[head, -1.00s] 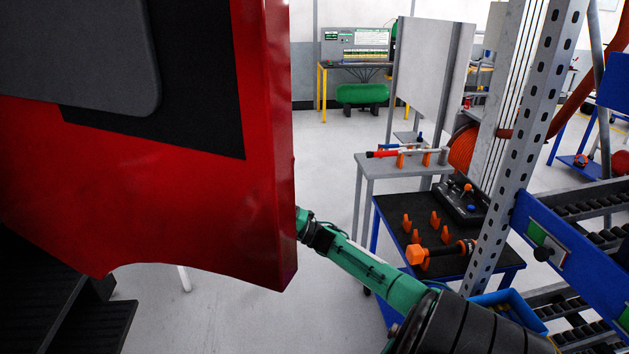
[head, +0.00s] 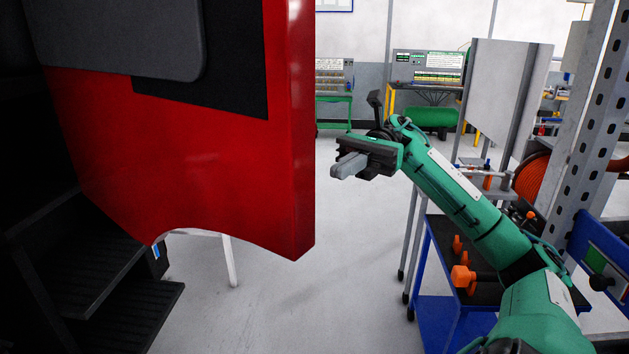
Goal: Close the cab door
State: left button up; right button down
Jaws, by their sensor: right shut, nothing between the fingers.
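The red cab door (head: 215,150) stands open at the left of the head view, with its dark inner panel facing me and its free edge at the right. My right gripper (head: 347,166) is just to the right of that edge, apart from the door in the picture. Its fingers are together and empty, pointing left toward the door's edge. The door's outer face is hidden. My left gripper is not in view.
Dark cab steps (head: 100,290) are at the lower left. A blue cart (head: 440,300) with orange tools and a grey slotted post (head: 600,120) stand at the right. Clear floor (head: 330,290) lies between door and cart.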

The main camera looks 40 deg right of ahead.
aim_at(313, 188)
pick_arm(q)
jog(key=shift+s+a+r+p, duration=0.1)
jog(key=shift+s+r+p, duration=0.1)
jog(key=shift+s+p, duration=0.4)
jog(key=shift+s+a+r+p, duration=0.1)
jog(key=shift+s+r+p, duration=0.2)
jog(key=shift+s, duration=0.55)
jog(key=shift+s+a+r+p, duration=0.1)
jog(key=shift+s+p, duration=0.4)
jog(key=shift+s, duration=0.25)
pick_arm(e)
jog(key=shift+s+a, duration=0.2)
jog(key=shift+a, duration=1.2)
jog(key=shift+s+a, duration=0.2)
jog(key=shift+a, duration=1.2)
jog(key=shift+s+a, duration=0.2)
jog(key=shift+a, duration=1.2)
